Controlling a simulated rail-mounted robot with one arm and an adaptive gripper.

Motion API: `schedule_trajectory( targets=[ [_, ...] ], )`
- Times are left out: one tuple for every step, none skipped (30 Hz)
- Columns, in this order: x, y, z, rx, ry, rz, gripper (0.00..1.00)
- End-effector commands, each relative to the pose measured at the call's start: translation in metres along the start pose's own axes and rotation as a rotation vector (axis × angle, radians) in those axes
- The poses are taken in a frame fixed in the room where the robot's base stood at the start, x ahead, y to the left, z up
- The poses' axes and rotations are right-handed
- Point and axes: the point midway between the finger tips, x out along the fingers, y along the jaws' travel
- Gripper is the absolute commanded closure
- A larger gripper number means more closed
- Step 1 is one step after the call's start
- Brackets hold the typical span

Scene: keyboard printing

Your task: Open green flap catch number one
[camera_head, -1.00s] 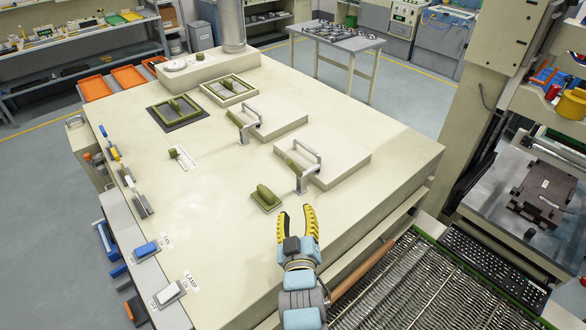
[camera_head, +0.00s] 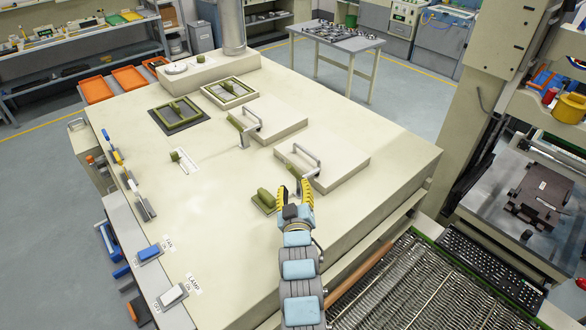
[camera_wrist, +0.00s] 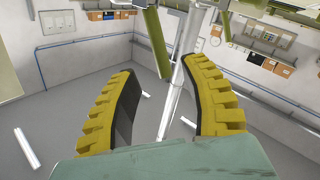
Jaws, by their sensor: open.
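The near flap (camera_head: 338,168) and the far flap (camera_head: 276,124) are pale raised panels, each with a grey bar handle. A green catch bar (camera_head: 294,165) lies at the near flap's left edge. Another green catch (camera_head: 236,121) lies at the far flap's left edge. I see no numbers on them. My gripper (camera_head: 295,187), with yellow fingers, is open just in front of the near catch and partly hides the foot of its handle. In the wrist view a green bar (camera_wrist: 156,42) shows beyond and between the open fingers (camera_wrist: 160,95). Contact cannot be told.
A green knob on a square plate (camera_head: 264,200) stands close to the left of my gripper. Switches labelled FAN (camera_head: 149,254) and LAMP (camera_head: 173,295) line the left edge. Two green frames (camera_head: 179,115) (camera_head: 229,90) lie at the back.

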Motion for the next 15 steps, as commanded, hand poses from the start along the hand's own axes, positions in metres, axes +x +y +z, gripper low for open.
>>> schedule_trajectory(
  targets=[
    [0.006, 0.000, -0.001, 0.001, -0.002, -0.001, 0.55],
    [0.009, 0.000, -0.001, 0.001, -0.002, -0.001, 0.55],
    [0.013, 0.000, -0.002, 0.001, -0.001, -0.001, 0.55],
    [0.016, 0.000, -0.002, 0.001, -0.001, -0.001, 0.55],
    [0.019, 0.000, -0.002, 0.001, -0.001, -0.001, 0.55],
    [0.023, 0.000, -0.002, 0.001, -0.001, -0.001, 0.55],
    [0.026, 0.000, -0.002, 0.001, -0.002, -0.002, 0.55],
    [0.029, 0.000, -0.001, 0.001, -0.002, -0.002, 0.55],
    [0.033, 0.000, -0.002, 0.000, -0.001, -0.001, 0.55],
    [0.035, 0.000, -0.002, 0.000, 0.000, -0.001, 0.55],
    [0.038, 0.000, -0.002, 0.000, 0.001, -0.001, 0.55],
    [0.042, 0.000, -0.002, 0.001, 0.000, -0.001, 0.55],
    [0.045, 0.000, -0.002, 0.001, -0.001, -0.001, 0.55],
    [0.048, 0.000, -0.001, 0.001, -0.002, -0.001, 0.55],
    [0.051, 0.000, -0.001, 0.001, -0.003, -0.002, 0.55]
  ],
)
